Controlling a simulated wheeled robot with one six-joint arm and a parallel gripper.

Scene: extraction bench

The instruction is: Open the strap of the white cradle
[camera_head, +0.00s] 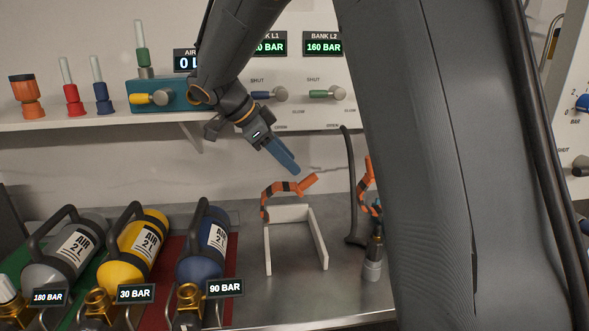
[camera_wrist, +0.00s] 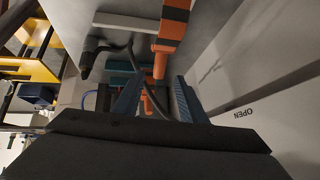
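The white cradle (camera_head: 268,250) stands on the steel bench in the middle of the head view, with two low side walls and a back. Its orange strap (camera_head: 279,187) with black bands rises at the back left and arches right, ending in an orange tab (camera_head: 307,184) above the cradle. I cannot tell whether the tab is fastened. My gripper (camera_head: 296,170) is just above the strap, pointing down and right. In the wrist view my two blue fingers (camera_wrist: 155,90) are apart. An orange strap (camera_wrist: 174,28) shows ahead of them, its end in line with the gap; no grip is visible.
Grey, yellow and blue cylinders (camera_head: 208,247) lie left of the cradle. A second orange strap (camera_head: 367,172) and a dark hose (camera_head: 354,205) are to the right, partly behind my arm. A shelf (camera_head: 95,122) and valve panel are behind. The cradle's inside is empty.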

